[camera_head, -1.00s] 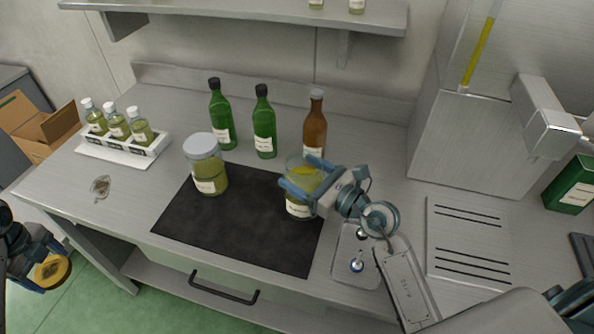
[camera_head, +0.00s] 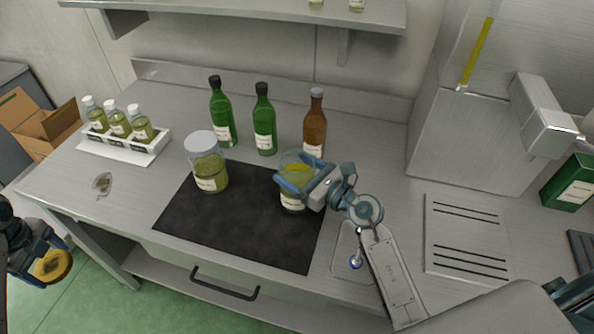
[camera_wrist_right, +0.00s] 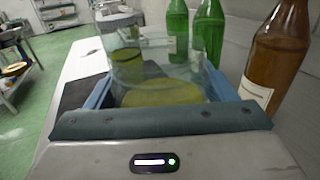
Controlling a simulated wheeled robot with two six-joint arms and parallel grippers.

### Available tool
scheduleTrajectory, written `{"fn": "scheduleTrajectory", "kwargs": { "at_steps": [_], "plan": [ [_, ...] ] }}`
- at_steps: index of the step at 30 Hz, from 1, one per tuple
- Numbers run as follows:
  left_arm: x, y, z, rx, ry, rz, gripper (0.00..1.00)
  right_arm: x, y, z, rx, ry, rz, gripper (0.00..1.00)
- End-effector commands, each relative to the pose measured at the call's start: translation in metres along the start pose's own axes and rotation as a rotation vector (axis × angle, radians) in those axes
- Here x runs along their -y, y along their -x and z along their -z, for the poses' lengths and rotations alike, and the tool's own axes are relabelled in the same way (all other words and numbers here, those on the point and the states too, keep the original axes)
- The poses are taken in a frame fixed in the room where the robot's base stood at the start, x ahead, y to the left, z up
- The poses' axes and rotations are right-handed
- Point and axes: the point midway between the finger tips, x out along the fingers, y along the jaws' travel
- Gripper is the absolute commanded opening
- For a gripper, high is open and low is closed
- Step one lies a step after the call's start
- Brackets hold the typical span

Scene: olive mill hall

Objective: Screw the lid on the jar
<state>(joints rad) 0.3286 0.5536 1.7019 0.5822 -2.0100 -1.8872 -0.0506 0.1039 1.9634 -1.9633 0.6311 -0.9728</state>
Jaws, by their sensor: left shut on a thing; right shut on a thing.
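The open glass jar (camera_head: 292,203) holds yellow-green contents and has a white label. It is upright over the right part of the dark mat (camera_head: 240,235); I cannot tell whether it touches the mat. My right gripper (camera_head: 292,177) is shut on the jar's upper part from the right. In the right wrist view the jar (camera_wrist_right: 165,95) is between the two blue fingers, its rim uncovered. My left gripper (camera_head: 45,262) is at the far left, off the counter's front, shut on a round gold lid (camera_head: 54,266). The lid is well apart from the jar.
A closed jar with a pale lid (camera_head: 207,172) stands at the mat's back left. Two green bottles (camera_head: 222,118) (camera_head: 264,125) and a brown bottle (camera_head: 314,130) stand behind. A white rack (camera_head: 128,150) holds small bottles. The mat's front is clear.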

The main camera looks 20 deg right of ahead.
Motion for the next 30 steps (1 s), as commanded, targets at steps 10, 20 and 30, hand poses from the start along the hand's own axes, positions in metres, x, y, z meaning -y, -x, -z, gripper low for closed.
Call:
{"fn": "scheduleTrajectory", "kwargs": {
  "at_steps": [10,20,30],
  "plan": [
    [0.0,0.0008,0.0,0.0,0.0,0.0,0.54,0.0002,-0.0002,0.0049,0.006,0.002,0.001,0.06],
    [0.0,-0.0008,0.0,0.0,0.0,0.0,0.54,0.0,0.0001,0.0093,0.001,0.001,0.001,0.99],
    [0.0,-0.0019,0.0,0.0,0.0,0.0,0.54,0.0003,0.0051,0.0094,-0.001,0.002,0.001,0.99]
  ]
}}
